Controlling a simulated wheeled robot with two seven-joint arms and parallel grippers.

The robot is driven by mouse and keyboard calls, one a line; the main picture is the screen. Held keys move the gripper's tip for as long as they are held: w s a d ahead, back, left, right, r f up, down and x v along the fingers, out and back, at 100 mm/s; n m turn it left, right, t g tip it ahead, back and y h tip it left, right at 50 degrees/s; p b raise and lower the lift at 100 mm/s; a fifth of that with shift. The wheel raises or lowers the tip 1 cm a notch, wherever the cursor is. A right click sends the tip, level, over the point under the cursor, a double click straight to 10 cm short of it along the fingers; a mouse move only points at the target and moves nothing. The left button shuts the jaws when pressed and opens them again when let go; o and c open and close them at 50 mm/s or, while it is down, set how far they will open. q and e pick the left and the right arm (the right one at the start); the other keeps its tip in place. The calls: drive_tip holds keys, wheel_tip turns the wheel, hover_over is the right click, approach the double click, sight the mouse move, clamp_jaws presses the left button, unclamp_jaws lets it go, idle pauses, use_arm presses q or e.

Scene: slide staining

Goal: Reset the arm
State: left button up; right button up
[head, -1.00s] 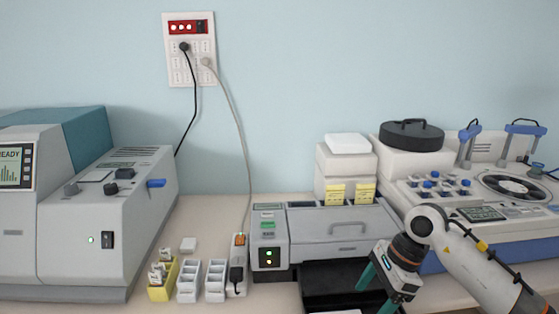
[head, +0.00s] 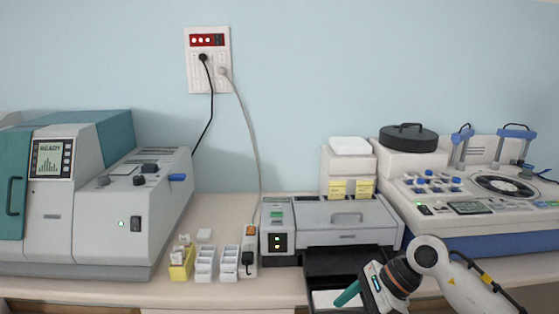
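My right gripper (head: 352,296) comes in from the lower right, with its teal fingers over the front of the black open tray (head: 345,262) of the grey staining machine (head: 345,222). One finger shows clearly, pointing down and left; the other is hidden or out of frame, so its opening cannot be judged. A white flat piece (head: 326,299) lies in the tray beside the finger; I cannot tell whether they touch. My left gripper is not in view.
A large grey and teal machine (head: 100,215) fills the left. Yellow (head: 181,262) and white (head: 206,263) slide racks and a power strip (head: 249,258) stand on the bench. A centrifuge-like device (head: 480,200) stands right. The bench front edge runs below.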

drive_tip(key=s+a+r+m+t+y, duration=0.1)
drive_tip(key=s+a+r+m+y, duration=0.25)
drive_tip(key=a+y, duration=0.45)
wheel_tip(320, 180, up, 7)
drive_tip(key=a+m+t+y, duration=0.2)
drive_tip(key=m+t+y, duration=0.2)
drive_tip(key=m+t, duration=0.4)
drive_tip(key=w+d+f+m+t+h, duration=0.15)
drive_tip(key=d+m+t+h, duration=0.4)
drive_tip(key=m, duration=0.55)
drive_tip(key=w+d+f+m+t+h, duration=0.15)
drive_tip(key=d+m+t+h, duration=0.35)
drive_tip(key=m, duration=0.6)
drive_tip(key=s+d+f+m+g+h, duration=0.2)
drive_tip(key=d+f+m+h, duration=0.3)
drive_tip(key=f+m+h, duration=0.4)
drive_tip(key=s+d+f+m+g, duration=0.1)
drive_tip(key=s+f+m+g, duration=0.55)
drive_tip(key=s, duration=0.55)
drive_tip(key=s+d+f+m+g, duration=0.1)
drive_tip(key=s+f+m+g, duration=0.2)
drive_tip(key=s+f+g, duration=0.6)
wheel_tip(320, 180, down, 26)
drive_tip(key=s, duration=0.3)
drive_tip(key=s+d+f+g, duration=0.1)
drive_tip(key=s+d+f, duration=0.1)
drive_tip(key=s+f, duration=1.4)
drive_tip(key=shift+s+d+f, duration=0.2)
drive_tip(key=shift+s+f, duration=0.2)
drive_tip(key=shift+f, duration=0.2)
